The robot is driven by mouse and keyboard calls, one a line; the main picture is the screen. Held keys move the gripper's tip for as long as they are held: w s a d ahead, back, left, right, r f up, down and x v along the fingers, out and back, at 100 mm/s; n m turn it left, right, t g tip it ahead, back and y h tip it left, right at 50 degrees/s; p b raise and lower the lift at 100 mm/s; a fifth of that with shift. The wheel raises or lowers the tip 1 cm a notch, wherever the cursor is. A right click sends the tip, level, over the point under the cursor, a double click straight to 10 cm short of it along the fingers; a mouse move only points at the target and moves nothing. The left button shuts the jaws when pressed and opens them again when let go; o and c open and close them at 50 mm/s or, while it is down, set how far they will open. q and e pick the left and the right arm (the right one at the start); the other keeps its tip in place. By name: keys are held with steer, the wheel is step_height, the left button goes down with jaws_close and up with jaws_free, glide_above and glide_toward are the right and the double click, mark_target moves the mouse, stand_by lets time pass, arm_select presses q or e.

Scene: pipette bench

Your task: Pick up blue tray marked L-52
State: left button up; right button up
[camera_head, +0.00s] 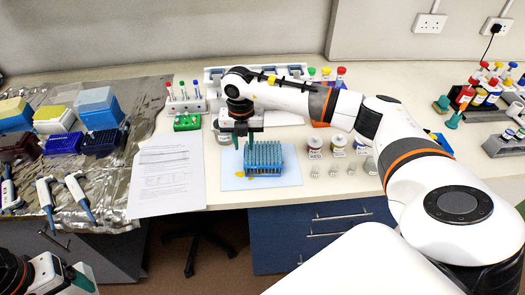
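A blue tray (263,172) filled with upright teal tips stands on a pale blue mat (231,183) at the middle of the bench. Its marking is too small to read, so I cannot confirm L-52. My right gripper (243,146) reaches down at the tray's left end, with its two dark fingers apart. It looks open, and I cannot tell if a finger touches the tray. My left gripper (76,281) is only partly in view at the bottom left corner, and its fingers are cut off.
A printed sheet (165,180) lies left of the mat. Small jars (338,143) stand to the right. Racks of tubes (186,104) stand behind. On foil at the left are pipettes (47,195), tip boxes (97,105) and a dark blue rack (64,143).

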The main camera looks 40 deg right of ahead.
steer(key=shift+f, duration=1.15)
jaws_close()
